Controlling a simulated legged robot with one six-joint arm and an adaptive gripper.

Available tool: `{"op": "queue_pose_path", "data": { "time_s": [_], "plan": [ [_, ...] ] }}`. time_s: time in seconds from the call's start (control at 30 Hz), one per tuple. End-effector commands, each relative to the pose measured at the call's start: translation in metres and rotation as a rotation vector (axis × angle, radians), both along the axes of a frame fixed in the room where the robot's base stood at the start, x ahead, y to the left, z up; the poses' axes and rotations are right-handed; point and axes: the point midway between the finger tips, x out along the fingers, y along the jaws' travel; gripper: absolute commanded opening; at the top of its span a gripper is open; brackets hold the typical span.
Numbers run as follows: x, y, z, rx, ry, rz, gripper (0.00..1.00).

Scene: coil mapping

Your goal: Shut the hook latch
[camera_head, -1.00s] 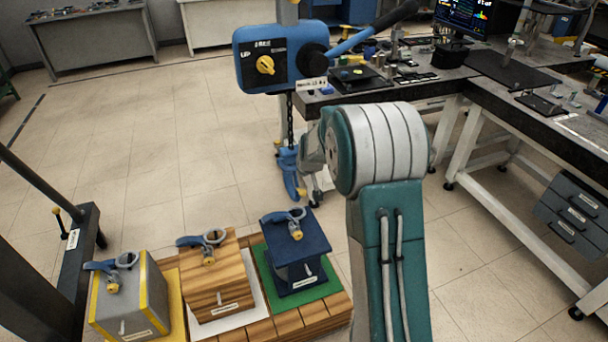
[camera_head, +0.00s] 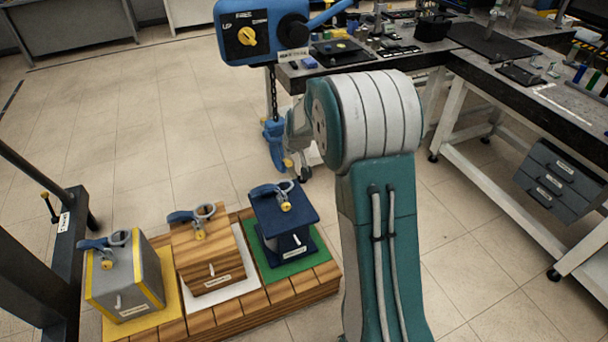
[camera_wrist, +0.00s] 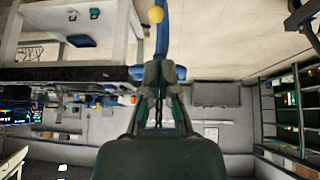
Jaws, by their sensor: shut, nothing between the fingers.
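The blue hook (camera_head: 274,147) hangs on a dark chain below the blue hoist box (camera_head: 262,32). A small yellow ball (camera_head: 289,163) shows beside its lower end. In the wrist view the blue hook (camera_wrist: 162,42) lies just beyond my fingertips, with the yellow ball (camera_wrist: 155,14) near the top edge. My gripper (camera_wrist: 158,72) is shut and empty, close to the hook's wide blue part; I cannot tell whether they touch. In the head view my arm hides most of the gripper and part of the hook's right side. The latch's exact position is unclear.
Grey, wooden and navy blocks with blue clamps stand on a wooden pallet (camera_head: 262,305) at lower left. A dark-topped workbench (camera_head: 395,66) runs behind my arm. Open tiled floor (camera_head: 165,125) lies left of the hook.

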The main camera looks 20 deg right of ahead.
Motion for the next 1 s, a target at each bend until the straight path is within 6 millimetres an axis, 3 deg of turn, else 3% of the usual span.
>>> {"op": "queue_pose_path", "data": {
  "time_s": [0.6,1.0],
  "plan": [
    [-0.081,0.006,-0.006,0.001,0.000,-0.002,0.00],
    [-0.091,0.006,-0.007,0.000,0.000,-0.001,0.00]
  ]
}}
